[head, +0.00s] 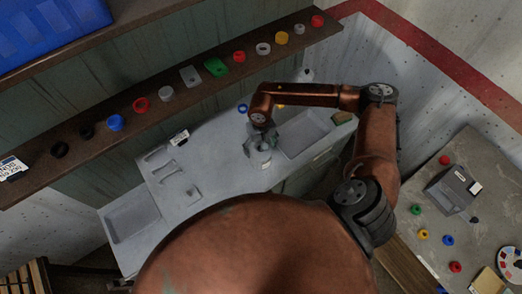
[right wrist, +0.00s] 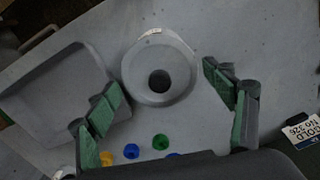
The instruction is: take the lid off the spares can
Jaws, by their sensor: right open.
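The spares can (head: 262,160) is a small grey can standing on the pale worktop, below my right gripper (head: 262,141) in the head view. In the right wrist view its round grey lid (right wrist: 142,76) shows from above, with a dark round knob (right wrist: 159,80) at the centre. The lid appears to sit on the can. My right gripper's green-padded fingers are open on both sides of the lid, apart from it in that view. How high the fingertips are above the lid cannot be told. My left gripper is not in view.
A recessed tray (head: 306,137) lies right of the can, and another (head: 130,216) at the worktop's left end. A small labelled block (head: 179,138) stands left of the can. A shelf (head: 135,122) with coloured rings runs behind. A side table (head: 485,190) holds a grey box (head: 452,190).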

